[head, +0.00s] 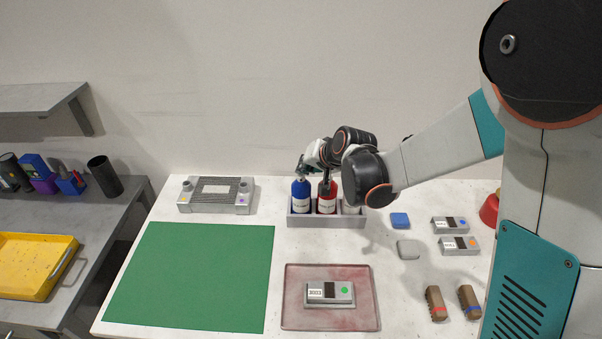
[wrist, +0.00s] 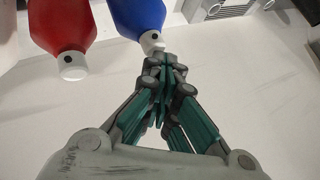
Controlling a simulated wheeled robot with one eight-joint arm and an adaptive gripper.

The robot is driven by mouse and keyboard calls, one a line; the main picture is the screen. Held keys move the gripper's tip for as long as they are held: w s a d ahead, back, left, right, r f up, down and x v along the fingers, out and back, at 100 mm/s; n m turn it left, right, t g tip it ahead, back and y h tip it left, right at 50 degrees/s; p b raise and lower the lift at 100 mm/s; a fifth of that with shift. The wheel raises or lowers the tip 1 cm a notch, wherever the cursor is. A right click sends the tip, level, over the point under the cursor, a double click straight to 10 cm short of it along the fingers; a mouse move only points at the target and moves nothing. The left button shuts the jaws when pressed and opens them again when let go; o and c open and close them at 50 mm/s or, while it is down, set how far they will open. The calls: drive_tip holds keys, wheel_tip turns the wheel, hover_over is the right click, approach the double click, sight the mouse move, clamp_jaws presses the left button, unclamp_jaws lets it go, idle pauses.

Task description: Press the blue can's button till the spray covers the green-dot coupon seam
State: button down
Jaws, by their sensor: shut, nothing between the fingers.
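The blue can (head: 301,194) stands upright in the left place of a grey holder (head: 328,221). In the wrist view the blue can (wrist: 138,12) shows its white cap with a dark dot. My gripper (head: 301,168) is shut and empty, its tips at the top of the blue can. In the wrist view my gripper's tips (wrist: 165,60) are right beside the white cap; I cannot tell whether they touch it. The green-dot coupon (head: 318,298) lies on a reddish-stained tray (head: 360,312). It has a white label and a dark band; I see no spray on it.
A red can (head: 327,203) stands right next to the blue one. A grey fixture (head: 216,194) is at back left, a green mat (head: 190,275) in front.

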drive_tip(key=shift+r, duration=0.15)
drive_tip(key=shift+r+p, duration=1.9)
drive_tip(key=shift+r, duration=1.05)
drive_tip(key=shift+d, duration=0.1)
